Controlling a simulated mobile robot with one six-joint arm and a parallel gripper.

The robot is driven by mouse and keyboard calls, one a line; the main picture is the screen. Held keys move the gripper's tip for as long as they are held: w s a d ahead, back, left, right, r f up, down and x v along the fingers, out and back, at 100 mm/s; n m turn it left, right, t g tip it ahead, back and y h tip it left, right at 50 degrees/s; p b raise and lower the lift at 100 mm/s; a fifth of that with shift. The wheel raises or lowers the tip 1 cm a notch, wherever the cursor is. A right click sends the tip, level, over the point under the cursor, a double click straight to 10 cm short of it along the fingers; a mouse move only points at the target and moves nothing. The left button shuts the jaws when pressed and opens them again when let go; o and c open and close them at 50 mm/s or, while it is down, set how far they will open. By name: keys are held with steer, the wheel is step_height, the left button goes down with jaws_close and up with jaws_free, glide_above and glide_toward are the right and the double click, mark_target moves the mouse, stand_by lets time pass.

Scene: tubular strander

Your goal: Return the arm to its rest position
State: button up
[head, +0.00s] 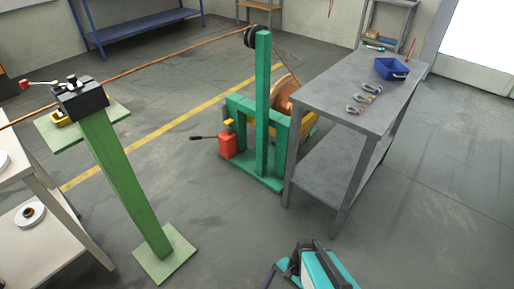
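At the bottom edge of the head view, right of centre, a teal, white and black piece shows, which looks like part of my own body or arm. I cannot make out a pair of fingertips on it, so my gripper is not seen. No held object shows.
A grey two-level table (331,160) stands at right with a blue bin (391,69) and several shackle-like metal pieces. A green take-up stand (263,110) is beside it. A green post (128,185) carries a black block (80,98) with a copper strand. Floor between is clear.

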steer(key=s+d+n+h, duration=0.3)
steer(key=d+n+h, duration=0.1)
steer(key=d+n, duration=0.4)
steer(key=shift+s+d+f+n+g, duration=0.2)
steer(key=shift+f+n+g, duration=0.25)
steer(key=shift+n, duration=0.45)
